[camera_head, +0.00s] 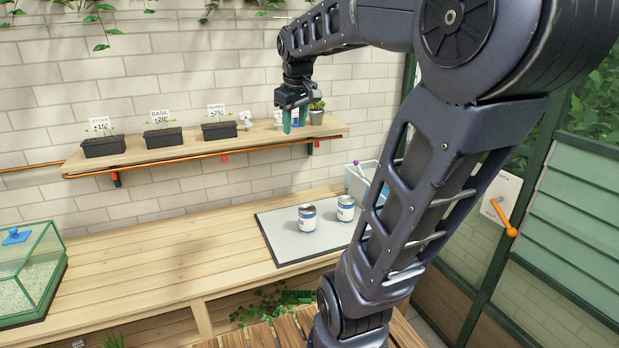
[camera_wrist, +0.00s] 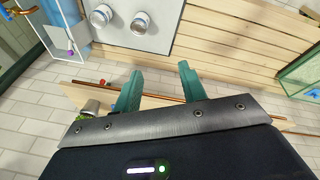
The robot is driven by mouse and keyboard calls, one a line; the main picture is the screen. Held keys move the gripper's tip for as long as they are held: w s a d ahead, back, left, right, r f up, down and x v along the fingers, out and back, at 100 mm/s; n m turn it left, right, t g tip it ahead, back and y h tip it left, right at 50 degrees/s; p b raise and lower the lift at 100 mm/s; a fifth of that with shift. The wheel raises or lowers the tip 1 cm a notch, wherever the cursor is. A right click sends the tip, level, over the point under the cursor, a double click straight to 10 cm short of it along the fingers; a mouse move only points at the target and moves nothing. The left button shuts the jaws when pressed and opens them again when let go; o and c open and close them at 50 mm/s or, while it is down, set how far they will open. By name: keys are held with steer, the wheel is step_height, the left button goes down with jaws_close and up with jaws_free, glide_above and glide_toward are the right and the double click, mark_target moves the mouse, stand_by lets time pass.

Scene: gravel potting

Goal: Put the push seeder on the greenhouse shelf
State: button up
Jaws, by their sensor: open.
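The wooden greenhouse shelf (camera_head: 190,148) runs along the brick wall, and part of it shows in the wrist view (camera_wrist: 160,101). My gripper (camera_head: 295,119) is above the shelf's right end, its green fingers apart; the wrist view shows them (camera_wrist: 160,70) with nothing held between the tips.
Several black planters (camera_head: 163,138), a white figure (camera_head: 245,119) and a potted plant (camera_head: 317,112) share the shelf. Below, two cans (camera_head: 307,218) stand on a grey mat (camera_head: 283,248). A pale blue bin (camera_head: 371,191) holds a purple-knobbed tool (camera_head: 356,164). A glass box (camera_head: 52,240) is left; bench between is clear.

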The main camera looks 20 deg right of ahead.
steer(key=s+a+f+m+t, duration=0.1)
steer(key=s+f+m, duration=0.3)
steer(key=s+f, duration=0.6)
steer(key=s, duration=0.3)
steer(key=shift+s+f+m+y, duration=0.15)
steer(key=shift+f+m+y, duration=0.15)
steer(key=shift+f+m, duration=0.1)
steer(key=shift+a, duration=0.1)
